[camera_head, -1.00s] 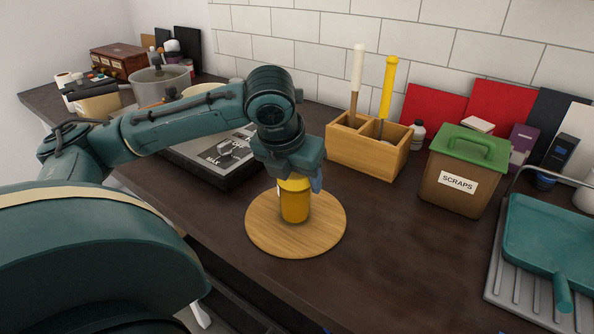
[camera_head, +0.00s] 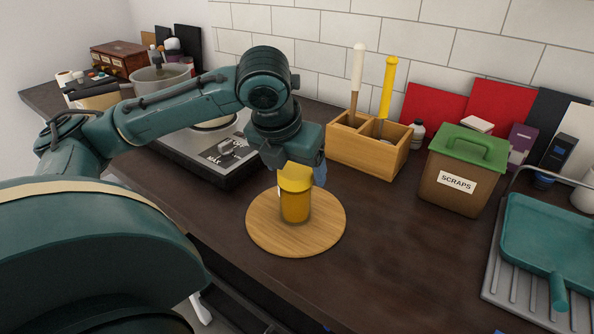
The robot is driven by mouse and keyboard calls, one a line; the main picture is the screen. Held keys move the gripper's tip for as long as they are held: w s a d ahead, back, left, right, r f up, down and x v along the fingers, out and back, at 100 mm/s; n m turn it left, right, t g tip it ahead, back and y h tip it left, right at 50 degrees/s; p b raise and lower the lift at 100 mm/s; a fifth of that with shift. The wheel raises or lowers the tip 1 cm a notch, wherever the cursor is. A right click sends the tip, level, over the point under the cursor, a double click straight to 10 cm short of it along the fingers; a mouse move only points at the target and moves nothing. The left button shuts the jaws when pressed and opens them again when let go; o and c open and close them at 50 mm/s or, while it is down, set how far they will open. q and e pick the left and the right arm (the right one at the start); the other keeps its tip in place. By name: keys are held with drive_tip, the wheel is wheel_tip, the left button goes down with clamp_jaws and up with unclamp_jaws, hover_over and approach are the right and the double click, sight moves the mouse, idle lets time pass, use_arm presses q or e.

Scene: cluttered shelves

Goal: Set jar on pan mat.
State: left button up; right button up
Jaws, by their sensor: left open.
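The jar (camera_head: 295,207), amber with a yellow lid, stands upright on the round wooden pan mat (camera_head: 262,225), near its middle and towards its back edge. My left gripper (camera_head: 299,176) is directly above the jar, pointing down, open. One finger shows to the right of the lid; the other is mostly hidden. The gripper body covers the space above the lid. My right gripper is not in view.
Behind the mat stands a wooden utensil box (camera_head: 367,150) with two tall handles. A scraps bin (camera_head: 456,172) and a teal dustpan (camera_head: 550,240) are to the right. A stove (camera_head: 215,165) is to the left. The counter right of the mat is clear.

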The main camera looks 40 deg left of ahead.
use_arm(q)
drive_tip(key=a+p+v, duration=0.1)
drive_tip(key=p+v, duration=0.1)
drive_tip(key=v, duration=0.6)
drive_tip(key=shift+s+d+r, duration=0.15)
drive_tip(key=shift+d+r, duration=0.25)
drive_tip(key=shift+d, duration=0.15)
